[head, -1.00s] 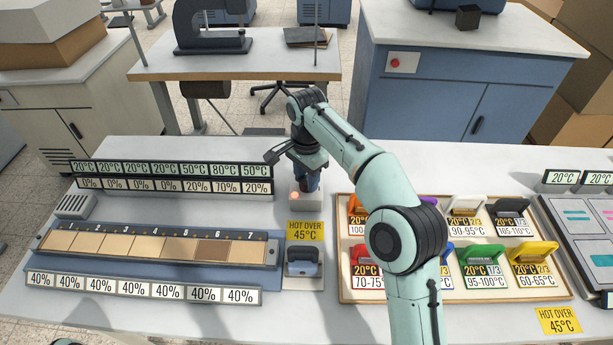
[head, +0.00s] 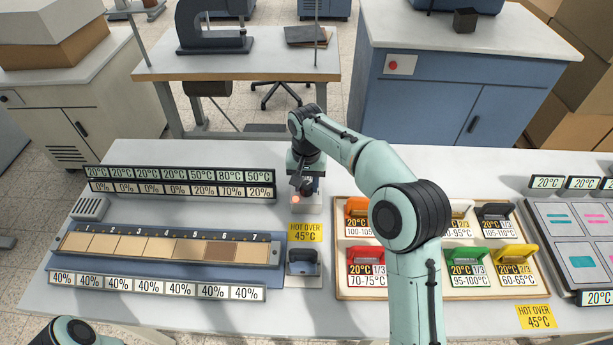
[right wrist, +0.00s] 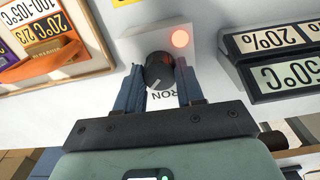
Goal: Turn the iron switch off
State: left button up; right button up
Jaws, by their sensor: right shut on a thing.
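The iron switch is a dark round knob (right wrist: 158,72) with a pale pointer line, on a light plate at the back of the table. Letters ending in "RON" show beside it in the right wrist view. An orange lamp (right wrist: 180,38) glows next to the knob; the lamp also shows in the head view (head: 295,199). My right gripper (head: 307,188) is over the switch, and its two fingers stand on either side of the knob in the right wrist view (right wrist: 160,85), shut on it. My left gripper is out of view; only part of my left arm shows.
A dark-handled iron (head: 302,257) sits in front of the switch, below a yellow "HOT OVER 45°C" sign (head: 305,233). A numbered strip (head: 165,247) lies left. A tray (head: 345,290) of coloured-handled tools lies right, partly behind my right arm.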

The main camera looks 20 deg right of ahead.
jog(key=n+p, duration=0.1)
jog(key=n, duration=0.1)
jog(key=n+p, duration=0.1)
jog(key=n, duration=0.1)
jog(key=shift+r+n, duration=0.2)
jog(key=shift+n, duration=0.1)
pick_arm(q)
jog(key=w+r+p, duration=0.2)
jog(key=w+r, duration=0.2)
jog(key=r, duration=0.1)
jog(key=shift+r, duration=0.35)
pick_arm(e)
jog(key=n, duration=0.4)
jog(key=shift+f+n, duration=0.15)
jog(key=shift+n, duration=0.15)
jog(key=o, duration=1)
jog(key=shift+o, duration=0.2)
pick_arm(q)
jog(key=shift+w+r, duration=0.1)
